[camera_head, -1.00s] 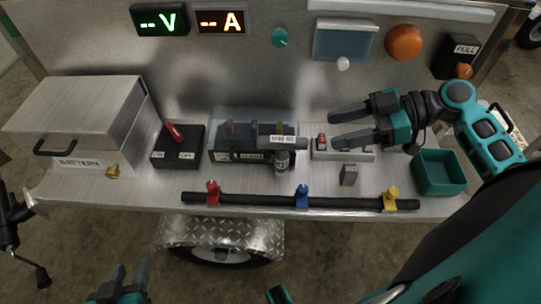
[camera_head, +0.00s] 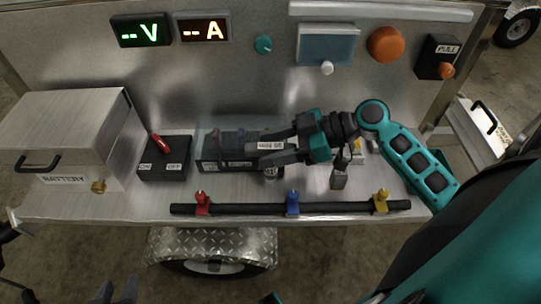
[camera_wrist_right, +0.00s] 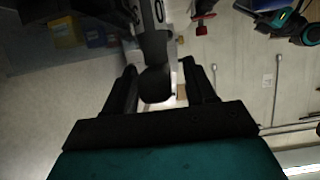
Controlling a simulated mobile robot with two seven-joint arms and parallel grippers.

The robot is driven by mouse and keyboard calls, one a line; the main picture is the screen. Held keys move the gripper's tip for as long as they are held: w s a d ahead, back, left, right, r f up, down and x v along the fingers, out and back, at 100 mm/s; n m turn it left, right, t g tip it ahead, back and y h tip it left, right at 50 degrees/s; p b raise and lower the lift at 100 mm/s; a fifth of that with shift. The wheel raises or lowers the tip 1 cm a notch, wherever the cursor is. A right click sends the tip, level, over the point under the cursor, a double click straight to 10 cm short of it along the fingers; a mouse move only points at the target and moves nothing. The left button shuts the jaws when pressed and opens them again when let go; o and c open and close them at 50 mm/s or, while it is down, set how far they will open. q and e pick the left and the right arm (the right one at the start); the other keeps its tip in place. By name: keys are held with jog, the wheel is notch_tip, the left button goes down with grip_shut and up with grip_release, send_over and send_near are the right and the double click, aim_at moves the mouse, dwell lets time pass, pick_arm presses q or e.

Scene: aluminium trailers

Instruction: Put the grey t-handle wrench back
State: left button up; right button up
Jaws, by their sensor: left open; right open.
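The grey t-handle wrench (camera_head: 270,146), with a pale label on its crossbar, stands at the front right of the clear-covered terminal box (camera_head: 209,160). Its round lower part shows just below the bar. My right gripper (camera_head: 266,149) is open, reaching in from the right, with its fingers above and below the crossbar in the picture. In the right wrist view, a dark rounded end (camera_wrist_right: 156,85), apparently the handle's, lies between the spread fingers. I cannot tell whether they touch it. My left gripper (camera_head: 118,290) is open and empty at the bottom edge, partly cut off.
A black bar with red (camera_head: 202,203), blue (camera_head: 292,203) and yellow (camera_head: 381,200) fittings runs along the front edge. A black switch box (camera_head: 165,165) and the battery box (camera_head: 70,140) stand left. A small grey block (camera_head: 339,180) stands just below my right gripper.

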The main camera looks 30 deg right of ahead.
jog(key=shift+w+a+f, duration=0.1)
jog(key=shift+w+a, duration=0.1)
jog(key=shift+a, duration=0.1)
jog(key=shift+c, duration=0.3)
grip_shut()
